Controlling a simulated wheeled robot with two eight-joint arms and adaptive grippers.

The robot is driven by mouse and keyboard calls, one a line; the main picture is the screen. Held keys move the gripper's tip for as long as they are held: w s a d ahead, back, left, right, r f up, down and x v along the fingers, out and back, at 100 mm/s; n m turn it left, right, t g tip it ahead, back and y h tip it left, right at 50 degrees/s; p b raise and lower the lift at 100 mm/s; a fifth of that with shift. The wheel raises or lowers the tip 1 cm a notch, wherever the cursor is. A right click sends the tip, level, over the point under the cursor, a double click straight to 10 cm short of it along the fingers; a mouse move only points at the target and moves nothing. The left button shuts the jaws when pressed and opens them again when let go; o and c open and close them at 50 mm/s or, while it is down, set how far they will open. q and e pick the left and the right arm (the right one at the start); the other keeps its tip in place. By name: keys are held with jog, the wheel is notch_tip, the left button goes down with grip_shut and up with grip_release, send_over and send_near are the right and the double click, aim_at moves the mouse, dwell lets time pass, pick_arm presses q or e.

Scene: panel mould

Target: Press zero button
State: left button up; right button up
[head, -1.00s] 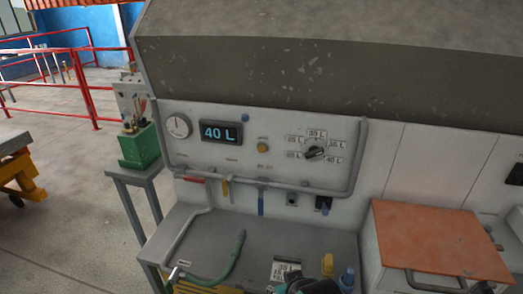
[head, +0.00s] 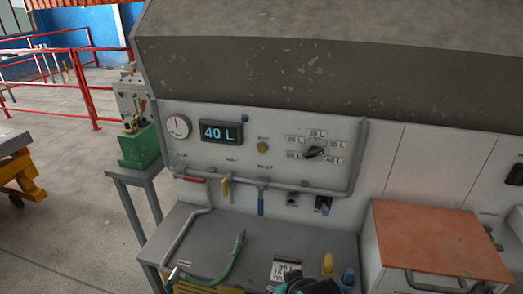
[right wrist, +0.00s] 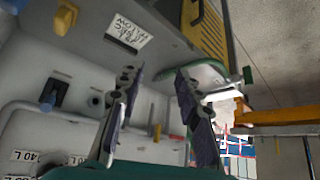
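A dark teal part at the bottom of the head view looks like part of my right arm, below and away from the button. The button is not visible in the right wrist view. My left gripper is not in view.
A rotary dial (head: 314,152) with litre labels is right of the button; a round gauge (head: 178,126) is at the left. Pipes and coloured handles run below. A green hose (head: 232,262) lies on the grey bench, and an orange-topped cabinet (head: 438,240) stands at the right.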

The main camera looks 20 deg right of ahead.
grip_shut()
dwell(1.2)
